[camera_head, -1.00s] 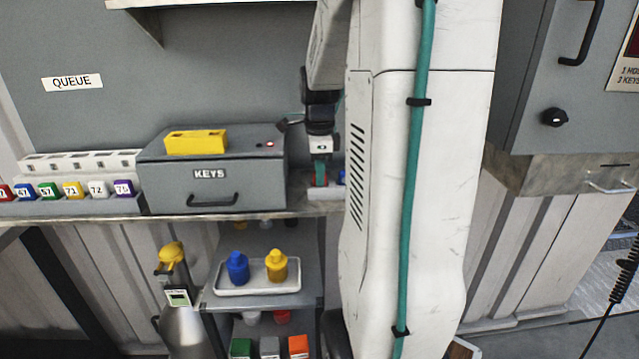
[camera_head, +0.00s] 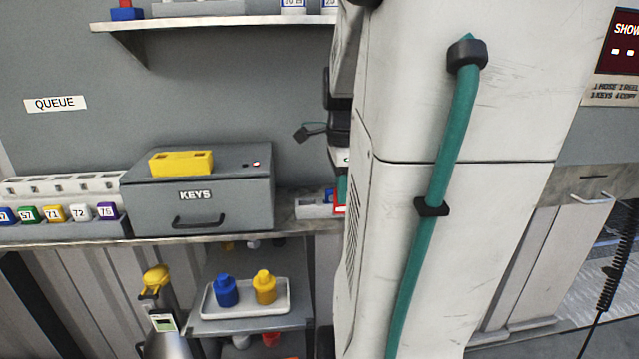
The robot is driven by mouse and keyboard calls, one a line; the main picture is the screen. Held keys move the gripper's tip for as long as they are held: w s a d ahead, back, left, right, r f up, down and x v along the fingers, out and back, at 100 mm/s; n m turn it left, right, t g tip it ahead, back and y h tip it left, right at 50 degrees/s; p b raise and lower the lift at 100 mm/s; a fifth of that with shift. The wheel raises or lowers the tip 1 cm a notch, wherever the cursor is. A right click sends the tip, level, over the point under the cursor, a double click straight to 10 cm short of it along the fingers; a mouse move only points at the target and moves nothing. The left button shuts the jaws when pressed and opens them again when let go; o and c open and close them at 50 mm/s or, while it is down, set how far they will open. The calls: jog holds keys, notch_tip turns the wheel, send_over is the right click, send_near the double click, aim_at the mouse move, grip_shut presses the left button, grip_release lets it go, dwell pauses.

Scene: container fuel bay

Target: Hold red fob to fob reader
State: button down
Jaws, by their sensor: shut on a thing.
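My gripper (camera_head: 343,190) shows only in part at the left edge of my large white arm link, which hides most of it. A teal finger is visible, and a small red piece with white, which looks like the red fob (camera_head: 339,209), shows at its lower end. The gripper is shut on it, just above the right end of the bench, near a small pale holder with blue in it. I cannot make out a fob reader; it may be hidden behind my arm.
A grey KEYS box (camera_head: 205,212) with a yellow block (camera_head: 181,163) on top stands on the bench (camera_head: 285,226). Left of it is a rack of numbered coloured tags (camera_head: 65,227). Below is a tray (camera_head: 245,311) with blue and yellow bottles. A sign panel (camera_head: 620,55) hangs at right.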

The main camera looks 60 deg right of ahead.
jog(key=s+r, duration=0.5)
jog(key=r, duration=0.2)
jog(key=shift+s+a, duration=0.2)
jog(key=shift+a, duration=0.2)
dwell(0.3)
